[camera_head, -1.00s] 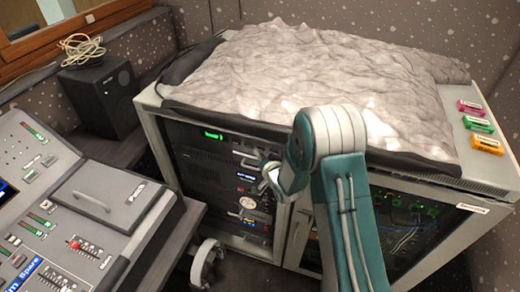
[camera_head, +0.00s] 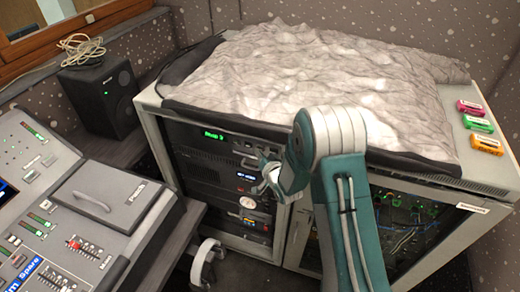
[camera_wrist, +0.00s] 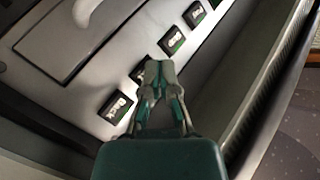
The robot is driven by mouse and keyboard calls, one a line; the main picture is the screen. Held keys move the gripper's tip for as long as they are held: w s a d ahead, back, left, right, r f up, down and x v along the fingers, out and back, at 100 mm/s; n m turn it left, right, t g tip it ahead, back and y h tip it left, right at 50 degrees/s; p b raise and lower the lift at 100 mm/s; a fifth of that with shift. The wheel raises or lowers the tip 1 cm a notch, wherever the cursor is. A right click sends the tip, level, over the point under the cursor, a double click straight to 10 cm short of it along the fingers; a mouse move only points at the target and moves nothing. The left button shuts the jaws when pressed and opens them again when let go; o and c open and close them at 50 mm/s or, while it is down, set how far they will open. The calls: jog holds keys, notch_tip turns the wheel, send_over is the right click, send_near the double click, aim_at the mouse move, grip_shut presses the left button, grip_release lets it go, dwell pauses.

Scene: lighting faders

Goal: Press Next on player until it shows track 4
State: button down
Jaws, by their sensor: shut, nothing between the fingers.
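The player (camera_head: 205,147) is the top unit in the rack cabinet. Its green display (camera_head: 213,136) shows small blurred text that seems to end in 3. My gripper (camera_head: 267,165) is in front of the rack, at the player's right end. In the wrist view, my gripper (camera_wrist: 160,72) is shut and empty, its tips over the row of black square buttons. One button (camera_wrist: 138,76) is partly hidden beside the fingertips. Other buttons show at lower left (camera_wrist: 117,107) and upper right (camera_wrist: 172,41). I cannot tell whether the tips touch a button.
A large grey crumpled cover (camera_head: 310,80) lies on the cabinet top. Pink, green and orange labelled items (camera_head: 479,125) sit at its right. A mixing console (camera_head: 60,220) stands at left, a black speaker (camera_head: 103,100) behind it. A pale handle (camera_wrist: 85,10) shows in the wrist view.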

jog(key=shift+s+a, duration=0.15)
jog(key=shift+s, duration=0.25)
jog(key=s, duration=0.1)
jog(key=s+a, duration=0.1)
jog(key=s, duration=0.2)
jog(key=shift+s+a, duration=0.35)
dwell(0.8)
